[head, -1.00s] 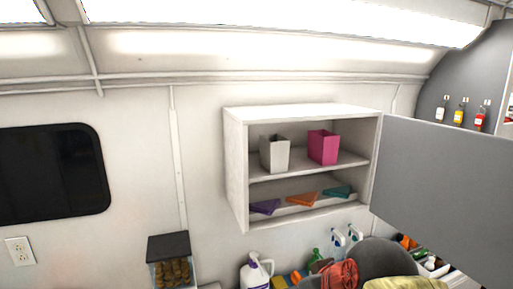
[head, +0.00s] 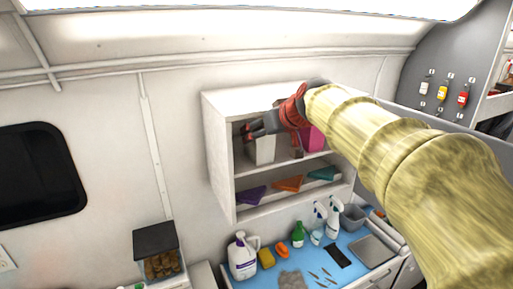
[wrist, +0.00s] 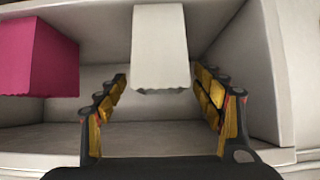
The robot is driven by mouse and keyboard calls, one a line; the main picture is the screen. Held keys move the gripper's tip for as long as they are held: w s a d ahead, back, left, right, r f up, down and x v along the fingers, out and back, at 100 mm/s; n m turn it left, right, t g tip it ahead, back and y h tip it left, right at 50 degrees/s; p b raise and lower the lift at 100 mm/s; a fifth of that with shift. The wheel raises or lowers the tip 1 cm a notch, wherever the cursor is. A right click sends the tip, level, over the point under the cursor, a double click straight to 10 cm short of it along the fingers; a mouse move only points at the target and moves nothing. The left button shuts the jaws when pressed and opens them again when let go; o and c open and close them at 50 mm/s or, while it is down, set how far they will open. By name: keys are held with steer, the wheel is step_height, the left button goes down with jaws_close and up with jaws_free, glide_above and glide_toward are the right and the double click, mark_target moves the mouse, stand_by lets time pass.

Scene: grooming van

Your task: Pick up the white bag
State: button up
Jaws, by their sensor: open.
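The white bag (head: 262,152) stands upright on the upper shelf of the open wall cabinet (head: 218,165), left of the pink bag (head: 312,138). My gripper (head: 248,131) is at the cabinet's open front and hides the upper part of the white bag. In the wrist view, my gripper (wrist: 160,88) is open, with one finger on each side of the white bag (wrist: 159,42). That view looks upside down. The pink bag (wrist: 38,58) is at its left. I cannot tell whether the fingers touch the white bag.
Purple, orange and teal folded cloths (head: 288,184) lie on the lower shelf. The cabinet's side wall (wrist: 262,75) is close on the right in the wrist view. Below is a blue counter (head: 262,278) with bottles and tools. A treat box (head: 157,248) stands left of it.

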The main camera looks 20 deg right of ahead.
steer(key=x, duration=0.3)
steer(key=shift+w+f, duration=0.15)
steer(key=shift+w, duration=0.05)
steer(key=shift+s, duration=0.1)
steer(key=shift+c, duration=1.1)
steer(key=c, duration=1.1)
